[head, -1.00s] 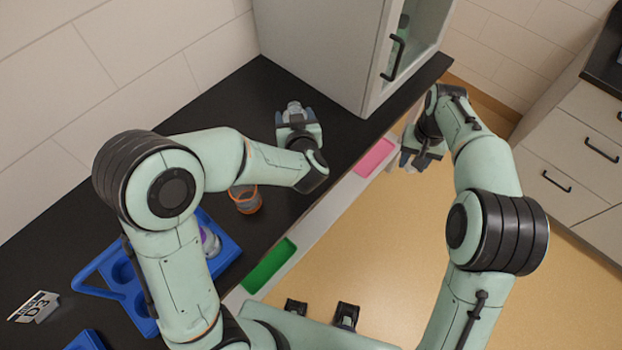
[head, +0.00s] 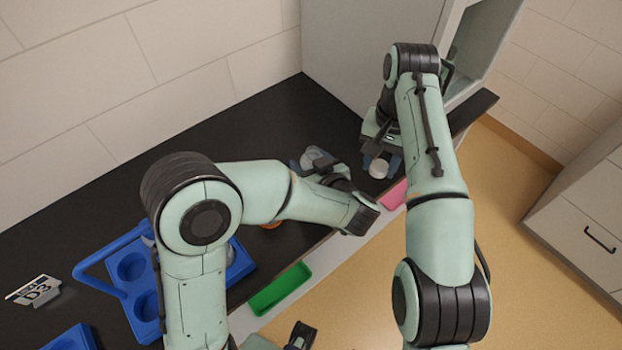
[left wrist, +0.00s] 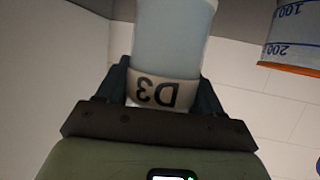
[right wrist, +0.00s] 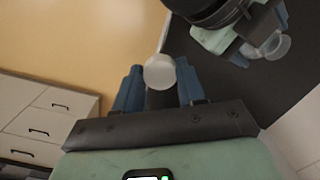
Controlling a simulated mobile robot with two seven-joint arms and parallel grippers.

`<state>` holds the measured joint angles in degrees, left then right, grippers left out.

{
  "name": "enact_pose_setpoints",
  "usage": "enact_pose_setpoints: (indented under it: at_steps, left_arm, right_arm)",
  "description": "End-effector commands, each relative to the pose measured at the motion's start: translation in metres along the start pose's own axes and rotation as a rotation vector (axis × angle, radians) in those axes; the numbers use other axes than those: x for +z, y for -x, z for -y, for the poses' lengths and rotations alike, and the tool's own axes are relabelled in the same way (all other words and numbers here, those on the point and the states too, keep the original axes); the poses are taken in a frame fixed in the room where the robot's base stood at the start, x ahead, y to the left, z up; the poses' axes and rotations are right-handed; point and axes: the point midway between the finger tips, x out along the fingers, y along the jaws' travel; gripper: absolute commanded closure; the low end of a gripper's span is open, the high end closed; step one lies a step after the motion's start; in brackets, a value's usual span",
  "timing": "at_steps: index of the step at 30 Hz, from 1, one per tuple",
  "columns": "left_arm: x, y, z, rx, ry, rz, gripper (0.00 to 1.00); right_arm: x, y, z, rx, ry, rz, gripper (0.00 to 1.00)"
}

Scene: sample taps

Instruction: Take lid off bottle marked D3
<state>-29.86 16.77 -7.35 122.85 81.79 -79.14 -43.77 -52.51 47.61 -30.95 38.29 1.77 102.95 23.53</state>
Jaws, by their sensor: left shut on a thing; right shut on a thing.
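The bottle marked D3 (left wrist: 165,45) is pale and translucent, with its label upside down in the left wrist view. My left gripper (left wrist: 163,82) is shut on it at the label. In the head view the bottle (head: 314,157) is held over the dark counter, partly hidden by my left gripper (head: 318,168). My right gripper (right wrist: 158,72) is shut on a round white lid (right wrist: 159,71). The lid also shows in the head view (head: 377,168), right of the bottle and apart from it. The bottle's top (right wrist: 277,46) looks uncapped in the right wrist view.
A blue rack (head: 113,262) and a D3 sign (head: 38,291) are at left on the counter (head: 215,140). A graduated beaker (left wrist: 292,45) is mostly hidden in the head view. Green (head: 280,290) and pink (head: 393,195) trays line the front edge. A cabinet (head: 350,60) stands behind.

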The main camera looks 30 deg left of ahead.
Motion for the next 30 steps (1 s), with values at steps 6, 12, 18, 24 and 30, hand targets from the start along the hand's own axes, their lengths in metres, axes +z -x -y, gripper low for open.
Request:
enact_pose_setpoints:
  at_steps: [6,12,18,24,30]
  left_arm:
    - [0.017,-0.007,0.0,0.001,-0.002,-0.001,1.0]
    - [0.042,-0.018,0.0,0.001,-0.002,-0.001,1.0]
    - [0.041,-0.018,-0.001,0.002,0.002,-0.002,1.0]
    - [0.045,-0.019,0.0,0.002,0.0,0.0,0.3]
    - [0.045,-0.019,0.0,0.002,0.001,0.0,0.08]
  right_arm:
    - [0.0,-0.005,0.0,-0.001,0.0,0.002,0.97]
    - [0.001,-0.013,0.0,-0.001,0.0,0.004,0.97]
    - [0.001,-0.012,0.0,-0.001,0.0,0.004,0.97]
    - [0.001,-0.013,0.0,-0.001,0.0,0.004,0.97]
    - [0.001,-0.013,0.0,-0.001,0.0,0.004,0.97]
